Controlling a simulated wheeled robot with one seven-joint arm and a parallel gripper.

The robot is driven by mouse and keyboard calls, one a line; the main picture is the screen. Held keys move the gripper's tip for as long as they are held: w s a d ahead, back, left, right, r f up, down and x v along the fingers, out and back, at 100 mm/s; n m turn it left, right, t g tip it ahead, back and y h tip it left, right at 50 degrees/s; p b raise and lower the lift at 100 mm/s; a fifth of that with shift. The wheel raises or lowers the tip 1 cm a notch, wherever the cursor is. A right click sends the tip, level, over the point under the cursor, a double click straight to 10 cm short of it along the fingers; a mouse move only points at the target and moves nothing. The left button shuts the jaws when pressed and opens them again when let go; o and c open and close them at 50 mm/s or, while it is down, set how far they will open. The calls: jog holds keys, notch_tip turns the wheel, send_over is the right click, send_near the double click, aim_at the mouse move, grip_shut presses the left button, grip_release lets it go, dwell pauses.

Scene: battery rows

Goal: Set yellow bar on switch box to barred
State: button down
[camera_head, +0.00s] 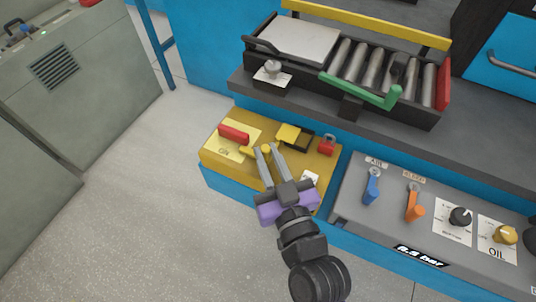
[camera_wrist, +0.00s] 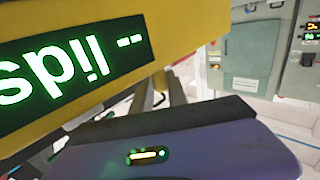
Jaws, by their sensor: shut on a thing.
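The yellow switch box (camera_head: 214,165) sits low at the front of the blue machine, with a red handle (camera_head: 233,134) over a pale plate marked ON. My gripper (camera_head: 265,149), with a purple body, reaches down onto the box top. Its two grey fingers are shut on a small yellow bar (camera_head: 247,151) just right of the red handle. The fingertips hide part of the bar, and its exact setting cannot be read. In the wrist view my purple gripper body (camera_wrist: 180,150) fills the bottom; the held bar is not clearly visible there.
A raised yellow flap (camera_head: 288,133) beside a dark recess and a red padlock (camera_head: 327,144) stand right of the fingers. A grey panel (camera_head: 347,205) with levers and knobs lies further right. A roller tray (camera_head: 340,80) overhangs behind. Floor at left is clear.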

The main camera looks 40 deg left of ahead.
aim_at(255, 162)
jog(key=shift+a, duration=0.1)
jog(key=shift+s+a, duration=0.2)
jog(key=shift+a, duration=0.45)
jog(key=shift+s+a, duration=0.2)
jog(key=shift+a, duration=0.4)
jog(key=c, duration=1.3)
grip_release()
jog(key=shift+a, duration=0.1)
jog(key=shift+s+d, duration=0.15)
jog(key=shift+d, duration=0.4)
jog(key=v, duration=0.6)
jog(key=shift+s+d, duration=0.25)
jog(key=shift+s, duration=0.05)
